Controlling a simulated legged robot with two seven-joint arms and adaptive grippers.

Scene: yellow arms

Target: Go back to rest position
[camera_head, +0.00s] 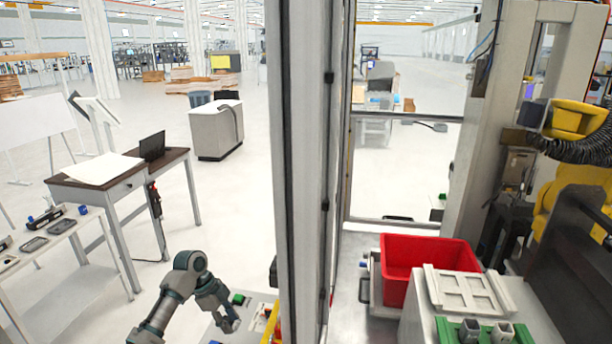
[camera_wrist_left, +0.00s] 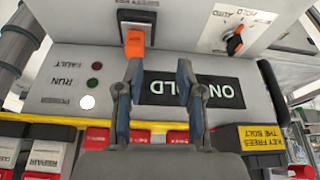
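My left arm comes up from the bottom of the head view, and its gripper (camera_head: 230,322) hangs over a grey control panel (camera_head: 217,337) left of the tall post. In the left wrist view the two fingers of the left gripper (camera_wrist_left: 157,85) stand apart with nothing between them. My right gripper is not in view.
A tall grey post (camera_head: 297,150) stands right of my left arm. Beyond it are a red bin (camera_head: 425,255) and a yellow robot arm (camera_head: 575,190). Red padlock-like tags (camera_wrist_left: 47,150) line the panel below a yellow strip.

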